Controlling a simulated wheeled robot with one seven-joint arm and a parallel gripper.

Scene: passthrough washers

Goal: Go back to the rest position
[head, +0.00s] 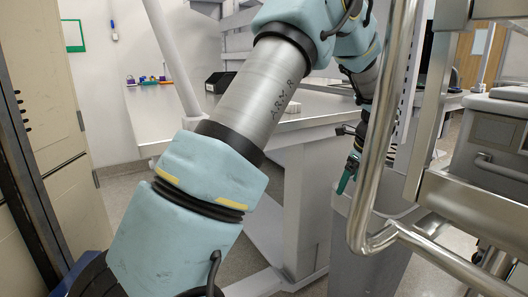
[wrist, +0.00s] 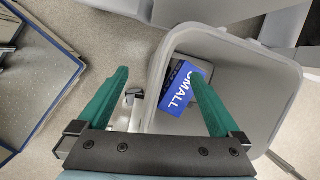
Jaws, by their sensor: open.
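My gripper (wrist: 157,78) is open, its two green fingers spread, with nothing between the tips. In the wrist view it is above a grey bin (wrist: 280,70); the right finger overlaps the bin's opening and the left finger is outside it. A blue box marked "SMALL" (wrist: 178,92) lies inside the bin, partly covered by the right finger. In the head view my arm reaches forward, and the gripper (head: 346,176) hangs at the far end above the grey bin (head: 365,265), partly hidden by steel tubing.
A steel tube frame (head: 370,130) stands close at the right, in front of the bin. A grey machine (head: 497,130) is behind it. A light table (head: 310,120) with a black holder (head: 218,82) stands beyond my arm. A beige cabinet (head: 45,100) is at the left.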

